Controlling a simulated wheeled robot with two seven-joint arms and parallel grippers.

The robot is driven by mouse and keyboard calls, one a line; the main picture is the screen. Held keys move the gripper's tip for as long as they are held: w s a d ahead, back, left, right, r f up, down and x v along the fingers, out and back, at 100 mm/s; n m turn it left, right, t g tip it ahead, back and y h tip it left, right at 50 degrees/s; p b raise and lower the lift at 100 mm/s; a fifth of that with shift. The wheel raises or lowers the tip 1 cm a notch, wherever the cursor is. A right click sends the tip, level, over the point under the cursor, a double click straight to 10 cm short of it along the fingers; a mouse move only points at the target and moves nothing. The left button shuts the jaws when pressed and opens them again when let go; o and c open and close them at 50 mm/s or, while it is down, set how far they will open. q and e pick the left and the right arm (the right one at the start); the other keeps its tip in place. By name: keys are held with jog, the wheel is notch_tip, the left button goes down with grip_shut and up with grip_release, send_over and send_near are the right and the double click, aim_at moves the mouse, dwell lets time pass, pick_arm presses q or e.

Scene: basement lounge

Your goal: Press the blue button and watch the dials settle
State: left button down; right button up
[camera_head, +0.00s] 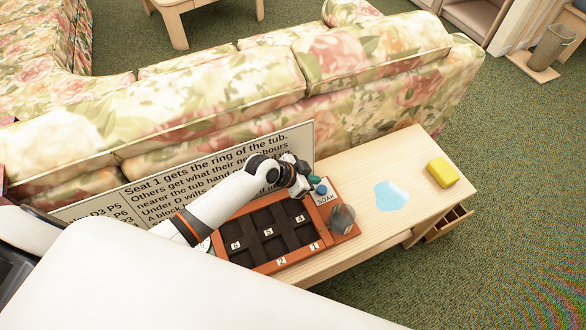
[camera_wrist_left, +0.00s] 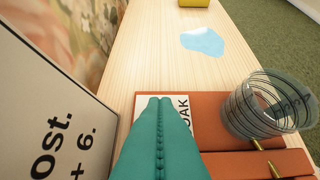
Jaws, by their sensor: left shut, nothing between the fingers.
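The blue button (camera_head: 322,189) sits at the back right end of an orange-brown box (camera_head: 347,233), just above a white label reading SOAK (camera_head: 326,198). My left gripper (camera_head: 315,181) is shut and empty, its teal fingers just beside the button. I cannot tell whether they touch it. In the left wrist view the shut fingers (camera_wrist_left: 160,110) cover part of the label (camera_wrist_left: 182,106), and the button is hidden. No dials can be made out. My right gripper is not in view.
A clear ribbed cup (camera_head: 341,218) stands on the box by numbered dark compartments. A printed board (camera_head: 150,195) stands behind. A light blue patch (camera_head: 391,195) and yellow block (camera_head: 442,172) lie on the wooden table (camera_head: 400,150). A floral sofa (camera_head: 370,60) is behind.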

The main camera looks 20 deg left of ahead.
pick_arm(q)
jog(key=v, duration=0.7)
jog(key=shift+s+r+p, duration=0.2)
jog(key=shift+r+p, duration=0.1)
jog(key=shift+r, duration=0.05)
jog(key=shift+a, duration=0.15)
